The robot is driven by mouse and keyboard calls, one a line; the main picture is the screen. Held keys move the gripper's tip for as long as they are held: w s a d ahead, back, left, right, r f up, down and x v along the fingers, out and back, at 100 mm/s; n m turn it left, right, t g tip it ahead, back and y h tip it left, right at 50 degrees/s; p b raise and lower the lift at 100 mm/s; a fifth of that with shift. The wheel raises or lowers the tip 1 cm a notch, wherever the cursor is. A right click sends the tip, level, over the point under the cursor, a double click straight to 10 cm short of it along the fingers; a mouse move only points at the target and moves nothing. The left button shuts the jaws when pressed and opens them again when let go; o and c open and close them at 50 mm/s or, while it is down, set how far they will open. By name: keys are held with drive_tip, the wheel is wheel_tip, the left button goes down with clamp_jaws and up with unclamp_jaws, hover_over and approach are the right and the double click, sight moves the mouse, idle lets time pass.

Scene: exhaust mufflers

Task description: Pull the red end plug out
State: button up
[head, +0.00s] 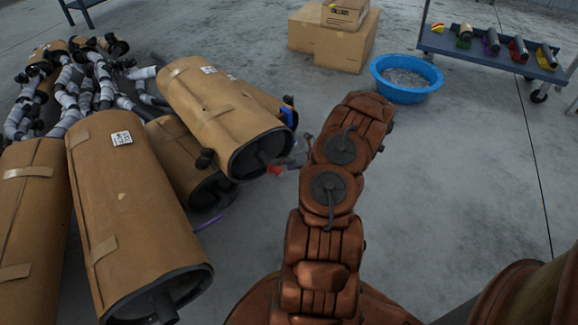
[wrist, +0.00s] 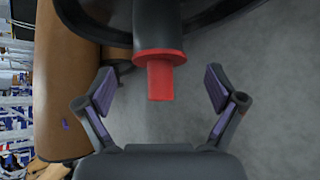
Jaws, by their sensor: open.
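The red end plug (wrist: 160,78) sits in the end of a dark pipe (wrist: 156,25) in the wrist view, with its flange against the pipe and its narrower tab toward my gripper. My gripper (wrist: 160,92) is open, with one purple-padded finger on each side of the tab and clear gaps to both. In the head view the plug (head: 275,170) is a small red spot at the front end of a cardboard-wrapped muffler (head: 215,110). My gripper (head: 297,152) is partly hidden there behind my brown arm.
Several other wrapped mufflers (head: 122,200) with grey pipes lie at the left. A blue tub (head: 406,92), cardboard boxes (head: 325,45) and a cart (head: 485,55) holding pipe pieces stand behind. The floor at right is largely clear.

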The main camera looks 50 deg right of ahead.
drive_tip(key=shift+b+x, duration=0.45)
drive_tip(key=shift+x, duration=1.65)
drive_tip(key=c, duration=1.2)
drive_tip(key=shift+s+a+p, duration=0.15)
drive_tip(key=shift+s+p, duration=0.4)
drive_tip(key=shift+s, duration=0.6)
drive_tip(key=shift+c, duration=0.3)
drive_tip(key=shift+s+a+r+p, duration=0.1)
drive_tip(key=shift+s+a+p, duration=0.1)
drive_tip(key=shift+s+p, duration=0.4)
drive_tip(key=shift+s+a+p, duration=0.15)
drive_tip(key=shift+s, duration=0.75)
drive_tip(key=shift+s+a+r+p, duration=0.1)
drive_tip(key=shift+s+a+p, duration=0.1)
drive_tip(key=shift+s+p, duration=0.4)
drive_tip(key=shift+s+f, duration=0.1)
drive_tip(key=shift+s, duration=0.1)
